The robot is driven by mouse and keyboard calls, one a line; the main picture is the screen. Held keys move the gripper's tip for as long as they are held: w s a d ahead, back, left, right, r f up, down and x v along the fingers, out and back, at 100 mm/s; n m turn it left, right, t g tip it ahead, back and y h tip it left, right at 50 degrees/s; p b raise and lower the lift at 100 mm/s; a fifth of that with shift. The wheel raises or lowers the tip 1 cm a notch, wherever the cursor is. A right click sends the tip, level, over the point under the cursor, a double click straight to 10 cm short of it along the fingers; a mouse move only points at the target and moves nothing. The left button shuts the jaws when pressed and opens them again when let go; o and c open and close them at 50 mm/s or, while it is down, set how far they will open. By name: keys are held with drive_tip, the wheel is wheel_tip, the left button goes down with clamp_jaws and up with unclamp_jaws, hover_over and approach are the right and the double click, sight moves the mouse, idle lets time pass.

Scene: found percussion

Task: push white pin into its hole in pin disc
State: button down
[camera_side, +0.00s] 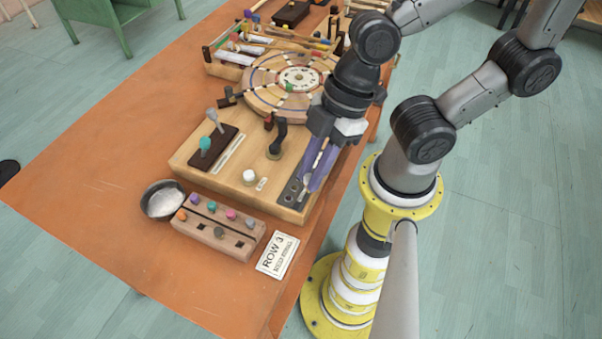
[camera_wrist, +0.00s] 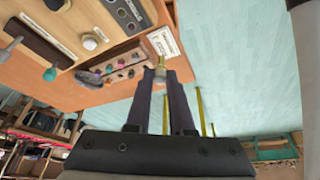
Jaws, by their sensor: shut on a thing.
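The pin disc (camera_side: 268,88) is a round wooden disc with a pale printed centre, lying flat towards the back of the table in the side view. My gripper (camera_side: 309,188) points down over the right edge of the wooden board, in front of the disc and apart from it. In the wrist view my gripper (camera_wrist: 160,76) has its long dark fingers shut on a small pale piece (camera_wrist: 160,73) at the tips. It looks like the white pin, but most of it is hidden by the fingers. The white pin's hole cannot be made out.
A wooden block (camera_side: 222,238) with several coloured pins stands in front, beside a dark bowl (camera_side: 161,201) and a ROW 3 card (camera_side: 278,255). The board (camera_side: 200,172) carries levers, a white knob (camera_side: 249,176) and a dark plate. The left of the table (camera_side: 110,180) is clear.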

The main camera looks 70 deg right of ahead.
drive_tip(key=w+d+r+m+t+h, duration=0.1)
drive_tip(key=w+d+r+m, duration=0.15)
drive_tip(key=w, duration=0.45)
drive_tip(key=w+d+r+m, duration=0.1)
drive_tip(key=w+d, duration=0.3)
drive_tip(key=w, duration=0.3)
drive_tip(key=w+d+f+m+h, duration=0.1)
drive_tip(key=w+d+m, duration=0.1)
drive_tip(key=d, duration=0.6)
drive_tip(key=w+d+f+m+t+h, duration=0.1)
drive_tip(key=d+m, duration=0.3)
drive_tip(key=d, duration=0.4)
drive_tip(key=shift+w+d+f, duration=0.35)
drive_tip(key=shift+w+f, duration=0.2)
drive_tip(key=shift+w, duration=0.05)
drive_tip(key=shift+f, duration=2.9)
